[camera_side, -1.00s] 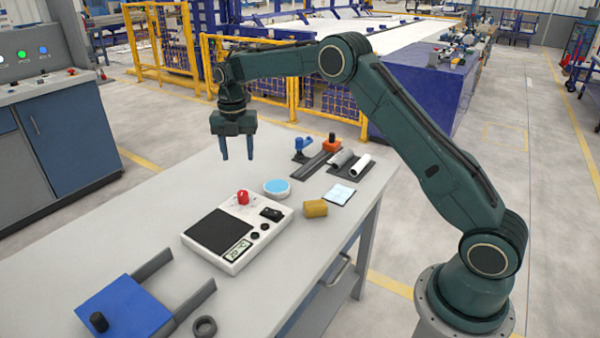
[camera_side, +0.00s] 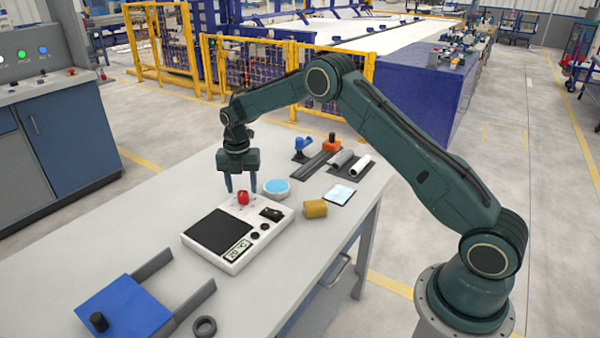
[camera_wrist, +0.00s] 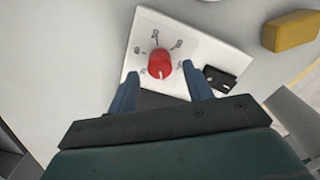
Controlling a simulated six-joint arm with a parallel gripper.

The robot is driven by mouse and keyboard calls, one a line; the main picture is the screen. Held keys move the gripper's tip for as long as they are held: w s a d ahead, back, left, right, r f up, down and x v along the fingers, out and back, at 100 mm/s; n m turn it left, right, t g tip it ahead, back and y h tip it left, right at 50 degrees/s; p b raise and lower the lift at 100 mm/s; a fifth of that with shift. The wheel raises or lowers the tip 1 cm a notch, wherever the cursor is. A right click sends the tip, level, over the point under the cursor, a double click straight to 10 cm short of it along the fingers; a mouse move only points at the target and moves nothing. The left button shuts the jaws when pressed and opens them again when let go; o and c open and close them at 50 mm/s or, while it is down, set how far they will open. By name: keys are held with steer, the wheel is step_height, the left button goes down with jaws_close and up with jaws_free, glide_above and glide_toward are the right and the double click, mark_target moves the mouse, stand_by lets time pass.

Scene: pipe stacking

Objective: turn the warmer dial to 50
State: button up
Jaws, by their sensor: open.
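The warmer (camera_side: 240,263) is a white box with a dark plate and a small display that seems to read about 20 °C. Its red dial (camera_side: 243,198) stands at the far corner of the box. My gripper (camera_side: 237,187) is open just above the dial, fingers pointing down. In the wrist view my gripper's fingers (camera_wrist: 162,92) are on either side of the dial, apart from it.
A round blue-topped dish (camera_side: 277,187) and a yellow block (camera_side: 314,208) are close by on the right. White and grey tubes (camera_side: 361,165) lie behind. A blue fixture (camera_side: 125,305) and a dark ring (camera_side: 204,326) are at the front. The table's left side is clear.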

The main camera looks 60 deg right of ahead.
mark_target(243, 192)
steer(key=shift+f, duration=1.6)
steer(key=c, duration=1)
